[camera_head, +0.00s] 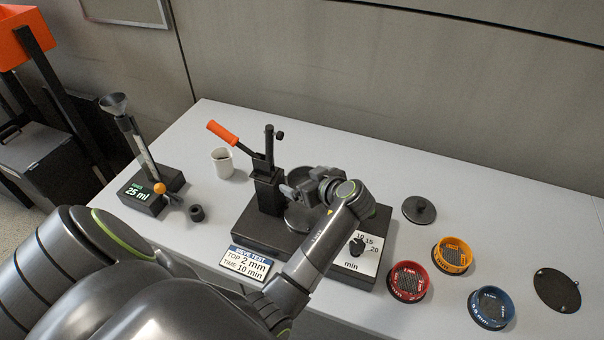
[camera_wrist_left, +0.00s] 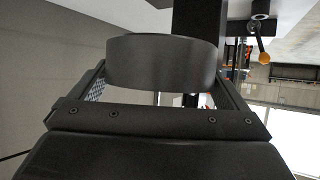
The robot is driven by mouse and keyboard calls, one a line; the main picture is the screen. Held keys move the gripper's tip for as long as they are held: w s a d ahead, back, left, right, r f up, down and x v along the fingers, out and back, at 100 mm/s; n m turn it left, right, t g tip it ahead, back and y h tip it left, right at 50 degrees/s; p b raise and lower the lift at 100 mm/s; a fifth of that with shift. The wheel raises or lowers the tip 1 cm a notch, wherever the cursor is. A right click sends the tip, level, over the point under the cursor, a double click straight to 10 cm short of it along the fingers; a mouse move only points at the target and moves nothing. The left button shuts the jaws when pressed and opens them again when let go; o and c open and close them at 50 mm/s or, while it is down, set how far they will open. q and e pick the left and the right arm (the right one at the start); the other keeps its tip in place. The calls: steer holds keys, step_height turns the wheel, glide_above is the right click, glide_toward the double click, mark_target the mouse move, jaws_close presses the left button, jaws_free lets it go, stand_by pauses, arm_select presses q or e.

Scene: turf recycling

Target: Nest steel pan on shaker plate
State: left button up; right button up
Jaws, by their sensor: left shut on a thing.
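The shaker (camera_head: 245,228) is a black box with a clamp column, an orange-handled lever and a white timer dial panel. My left gripper (camera_head: 308,187) is over the middle of the shaker, right of the column. In the left wrist view, the steel pan (camera_wrist_left: 162,62) is a plain grey round wall between my two fingers, which are shut on it. In the head view, a round grey steel edge (camera_head: 298,218) shows under the gripper; my arm hides most of it, and I cannot tell pan from plate or whether they touch. My right gripper is not in view.
Right of the shaker lie a dark lid (camera_head: 419,209), a red sieve (camera_head: 408,281), an orange sieve (camera_head: 453,256), a blue sieve (camera_head: 491,308) and a black disc (camera_head: 557,290). A white cup (camera_head: 222,162) and a 25 ml funnel stand (camera_head: 152,190) are at left. A sign (camera_head: 249,263) stands in front.

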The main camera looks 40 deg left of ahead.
arm_select(q)
steer(key=shift+s+d, duration=0.1)
steer(key=shift+d, duration=0.05)
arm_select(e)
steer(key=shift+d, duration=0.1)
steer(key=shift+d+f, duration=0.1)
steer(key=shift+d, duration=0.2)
arm_select(q)
steer(key=b, duration=0.7)
glide_above(306, 213)
step_height(306, 213, down, 8)
steer(key=shift+r, duration=0.1)
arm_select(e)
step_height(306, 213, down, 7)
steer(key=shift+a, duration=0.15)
arm_select(q)
steer(key=o, duration=0.7)
steer(key=shift+s, duration=0.1)
steer(key=shift+c, duration=0.2)
